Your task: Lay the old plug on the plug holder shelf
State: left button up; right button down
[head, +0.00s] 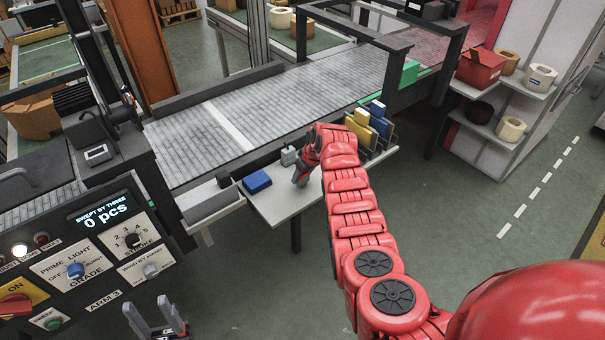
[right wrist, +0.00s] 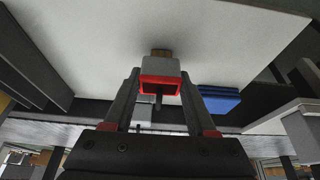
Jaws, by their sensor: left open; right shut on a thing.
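My right gripper (head: 302,172) is low over the white plug holder shelf (head: 287,206). In the right wrist view, my right gripper (right wrist: 159,84) is shut on a grey block with a red edge and a brown end, apparently the old plug (right wrist: 160,66). The shelf's pale surface (right wrist: 225,45) is close behind the plug; I cannot tell whether they touch. In the head view the held plug is mostly hidden by the gripper. A small grey knobbed piece (head: 288,155) shows just left of the gripper. My left gripper (head: 158,316) is open and empty at the bottom left.
A blue block (head: 257,182) lies on the shelf left of my right gripper; it also shows in the right wrist view (right wrist: 219,98). Yellow and blue plates (head: 362,131) stand in a dark rack at the shelf's right end. The conveyor (head: 270,115) runs behind. A control panel (head: 105,250) stands left.

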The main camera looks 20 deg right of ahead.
jog(key=shift+f, duration=0.15)
jog(key=shift+c, duration=1)
grip_release()
